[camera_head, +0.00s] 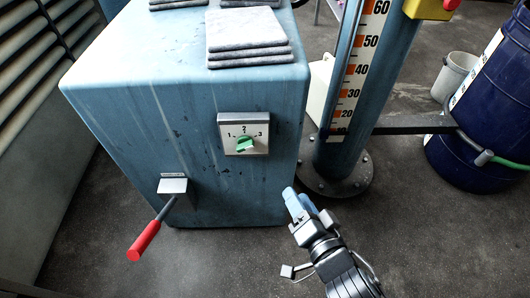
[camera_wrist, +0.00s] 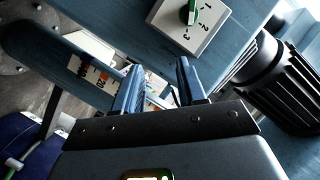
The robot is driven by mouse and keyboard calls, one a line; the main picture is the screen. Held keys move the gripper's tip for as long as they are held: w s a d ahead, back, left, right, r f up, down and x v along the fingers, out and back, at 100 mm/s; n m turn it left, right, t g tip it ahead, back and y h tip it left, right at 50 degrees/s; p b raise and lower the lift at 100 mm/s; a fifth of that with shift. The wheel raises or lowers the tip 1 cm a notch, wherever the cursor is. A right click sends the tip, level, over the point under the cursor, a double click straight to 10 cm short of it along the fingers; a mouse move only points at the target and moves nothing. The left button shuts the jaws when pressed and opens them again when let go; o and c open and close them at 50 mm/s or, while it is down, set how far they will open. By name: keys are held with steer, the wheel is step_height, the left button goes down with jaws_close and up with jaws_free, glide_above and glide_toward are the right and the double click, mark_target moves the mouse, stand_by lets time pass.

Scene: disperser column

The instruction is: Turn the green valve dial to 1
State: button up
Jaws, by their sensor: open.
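The green valve dial (camera_head: 245,144) sits on a pale square plate (camera_head: 262,122) marked 1, 2 and 3, on the front of the blue cabinet. It also shows in the wrist view (camera_wrist: 189,13), near the top edge and partly cut off. I cannot tell for certain which number it points to. My gripper (camera_head: 298,203) is below and to the right of the dial in the head view, apart from it. In the wrist view my gripper's two blue fingers (camera_wrist: 158,82) are spread with nothing held between them, and the dial is above the right finger.
A lever with a red handle (camera_head: 144,240) sticks out from the blue cabinet (camera_head: 190,80) at lower left. A blue column with a number scale (camera_head: 360,70) stands right of the cabinet. A blue barrel (camera_head: 490,110) and white bucket (camera_head: 455,76) stand farther right.

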mark_target(247, 149)
steer(key=shift+w+a+f+m+y+p, duration=0.1)
steer(key=shift+w+a+m+p, duration=0.25)
steer(key=shift+w+a, duration=1.8)
steer(key=shift+w+a+r+m+y+p, duration=0.15)
steer(key=shift+w+a+m, duration=0.3)
steer(key=shift+w+a, duration=1.6)
steer(key=shift+w+a+f+m+y+p, duration=0.15)
steer(key=shift+w+a+m+p, duration=0.2)
steer(key=shift+w+a, duration=1.8)
steer(key=shift+w+d, duration=0.8)
steer(key=shift+d, duration=0.05)
jaws_close()
